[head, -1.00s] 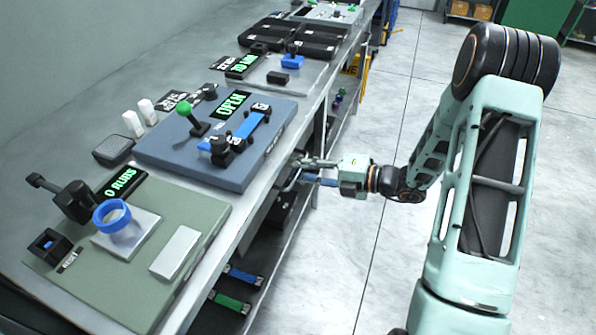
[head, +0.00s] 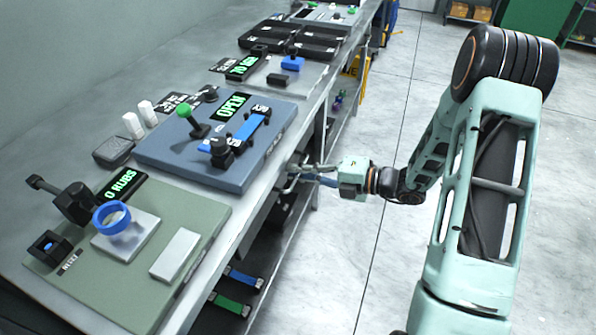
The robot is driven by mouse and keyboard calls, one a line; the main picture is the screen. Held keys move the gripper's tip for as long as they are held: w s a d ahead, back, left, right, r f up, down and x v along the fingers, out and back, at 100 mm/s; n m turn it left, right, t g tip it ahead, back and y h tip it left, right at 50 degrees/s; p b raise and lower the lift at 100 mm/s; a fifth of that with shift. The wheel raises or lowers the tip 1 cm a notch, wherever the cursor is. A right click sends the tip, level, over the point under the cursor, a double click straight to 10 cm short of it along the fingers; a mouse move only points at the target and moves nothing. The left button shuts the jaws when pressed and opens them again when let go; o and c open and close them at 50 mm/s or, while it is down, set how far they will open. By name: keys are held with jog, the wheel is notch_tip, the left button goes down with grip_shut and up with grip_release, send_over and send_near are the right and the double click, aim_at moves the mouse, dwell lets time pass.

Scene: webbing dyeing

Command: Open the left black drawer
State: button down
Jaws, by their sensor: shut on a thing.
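A black drawer (head: 281,212) shows under the front edge of the workbench, in shade below the blue-grey board. My gripper (head: 303,175) reaches in from the right at the bench's front edge, just above and in front of this dark front. Its fingers are closed on a slim part there, which looks like the drawer's handle. The fingers and the bench edge hide most of that handle. I cannot tell how far the drawer stands out.
The blue-grey board (head: 165,155) carries a green-knobbed lever (head: 190,118) and an "OPEN" display (head: 231,107). A green board (head: 110,285) with a blue ring (head: 111,217) lies nearer. The floor at right is clear.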

jog(key=f+p+v, duration=0.3)
jog(key=v, duration=1.2)
jog(key=d+f+p+v, duration=0.1)
jog(key=f+p+v, duration=0.2)
jog(key=v, duration=1.2)
jog(key=shift+s+d+f+p, duration=0.15)
jog(key=shift+s+d+p, duration=0.15)
jog(key=shift+d, duration=0.25)
jog(key=c, duration=2)
grip_release()
jog(key=shift+c, duration=0.2)
jog(key=v, duration=1.2)
